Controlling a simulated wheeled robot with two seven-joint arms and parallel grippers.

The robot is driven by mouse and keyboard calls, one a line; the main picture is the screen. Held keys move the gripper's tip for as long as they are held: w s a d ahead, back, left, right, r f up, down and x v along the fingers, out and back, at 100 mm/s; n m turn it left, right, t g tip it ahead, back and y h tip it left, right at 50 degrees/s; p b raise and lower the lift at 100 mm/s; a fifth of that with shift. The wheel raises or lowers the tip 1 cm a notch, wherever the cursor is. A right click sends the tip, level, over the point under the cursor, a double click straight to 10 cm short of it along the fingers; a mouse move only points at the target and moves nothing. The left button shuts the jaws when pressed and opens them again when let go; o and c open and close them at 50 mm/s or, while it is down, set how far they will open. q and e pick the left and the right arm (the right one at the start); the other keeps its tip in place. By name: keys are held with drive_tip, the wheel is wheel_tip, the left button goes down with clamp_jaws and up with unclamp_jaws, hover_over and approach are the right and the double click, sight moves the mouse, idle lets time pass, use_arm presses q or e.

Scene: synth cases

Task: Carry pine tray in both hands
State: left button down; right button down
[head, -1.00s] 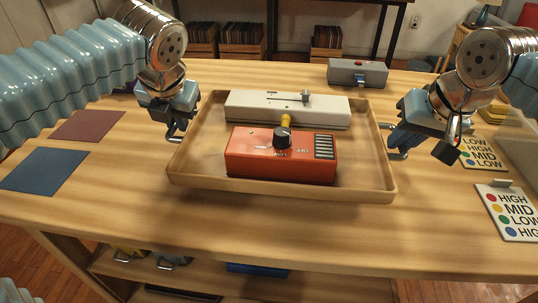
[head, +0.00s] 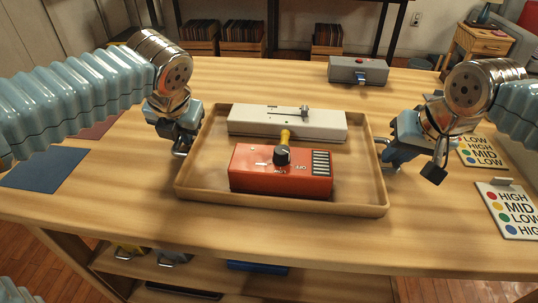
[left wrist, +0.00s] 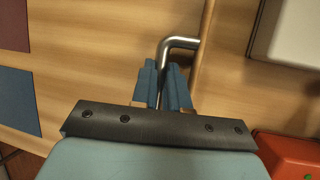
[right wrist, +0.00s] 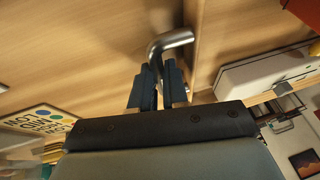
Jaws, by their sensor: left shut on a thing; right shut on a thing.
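The pine tray (head: 282,207) is a shallow wooden tray in the middle of the head view, over the wooden table. It holds an orange box (head: 255,180) with a black knob and, behind it, a cream box (head: 245,125) with a slider. My left gripper (head: 183,145) is shut on the tray's left metal handle (left wrist: 182,42). My right gripper (head: 386,155) is shut on the right metal handle (right wrist: 170,42). The tray looks about level. I cannot tell whether its underside touches the table.
A grey box (head: 358,70) stands at the table's back edge. Blue (head: 43,170) and dark red (head: 98,127) mats lie at left. Cards with coloured dots (head: 512,212) lie at right. The table in front of the tray is bare.

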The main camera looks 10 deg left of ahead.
use_arm(q)
drive_tip(key=c, duration=1.1)
unclamp_jaws()
use_arm(e)
drive_tip(key=c, duration=1.1)
unclamp_jaws()
drive_tip(key=shift+s+d+r, duration=0.1)
drive_tip(key=shift+s+r, duration=0.1)
drive_tip(key=shift+r, duration=0.2)
use_arm(q)
drive_tip(key=v, duration=1.2)
drive_tip(key=shift+f, duration=0.1)
use_arm(e)
drive_tip(key=v, duration=1.1)
use_arm(q)
drive_tip(key=shift+s, duration=0.1)
